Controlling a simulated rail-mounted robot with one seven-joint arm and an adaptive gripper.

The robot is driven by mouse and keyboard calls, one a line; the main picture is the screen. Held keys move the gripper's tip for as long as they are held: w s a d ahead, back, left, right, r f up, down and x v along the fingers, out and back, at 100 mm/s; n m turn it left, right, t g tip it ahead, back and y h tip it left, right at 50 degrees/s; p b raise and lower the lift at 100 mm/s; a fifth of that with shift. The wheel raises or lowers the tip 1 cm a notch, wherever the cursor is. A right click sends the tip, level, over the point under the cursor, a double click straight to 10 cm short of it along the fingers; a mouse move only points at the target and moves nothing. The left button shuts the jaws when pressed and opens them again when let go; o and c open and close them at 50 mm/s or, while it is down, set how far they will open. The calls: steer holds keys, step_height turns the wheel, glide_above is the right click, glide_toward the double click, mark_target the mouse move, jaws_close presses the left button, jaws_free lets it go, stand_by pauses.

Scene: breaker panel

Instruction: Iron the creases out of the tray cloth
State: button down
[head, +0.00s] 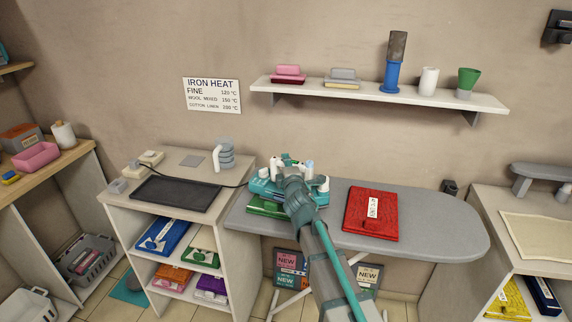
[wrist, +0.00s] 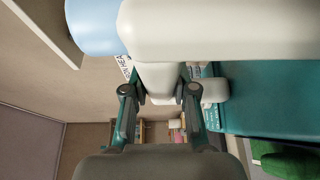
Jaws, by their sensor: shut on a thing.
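A teal and white iron (head: 262,188) is at the left part of the grey ironing board (head: 445,225), partly hidden behind my arm. My gripper (wrist: 160,94) is shut on the iron's white handle (wrist: 160,78). The iron's teal body (wrist: 272,98) fills the right of the wrist view. A folded green cloth (head: 262,206) lies on the board below the iron; I cannot tell whether they touch. A folded red cloth (head: 362,222) with a white label lies mid-board. A flat cream cloth (head: 540,238) lies on the right cabinet. I cannot tell which is the tray cloth.
A dark mat (head: 175,194) and a grey coiled item (head: 225,155) are on the left cabinet. A dark cord runs from there towards the iron. A wall shelf (head: 415,96) holds several items above the board. The board's right end is clear.

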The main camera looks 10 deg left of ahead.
steer(key=shift+f+b, duration=0.3)
steer(key=shift+b, duration=0.05)
steer(key=shift+w+a+f+b, duration=0.1)
steer(key=shift+a+b, duration=0.6)
steer(key=shift+a, duration=0.05)
steer(key=a+b, duration=0.2)
steer(key=a, duration=0.1)
steer(key=a+b, duration=0.2)
steer(key=w+a+b, duration=0.1)
steer(key=a+b, duration=0.1)
steer(key=a, duration=0.1)
steer(key=shift+w+a, duration=0.1)
steer(key=shift+a, duration=0.25)
steer(key=shift+d+r+p, duration=0.1)
steer(key=shift+r+p, duration=2.1)
steer(key=shift+r, duration=0.55)
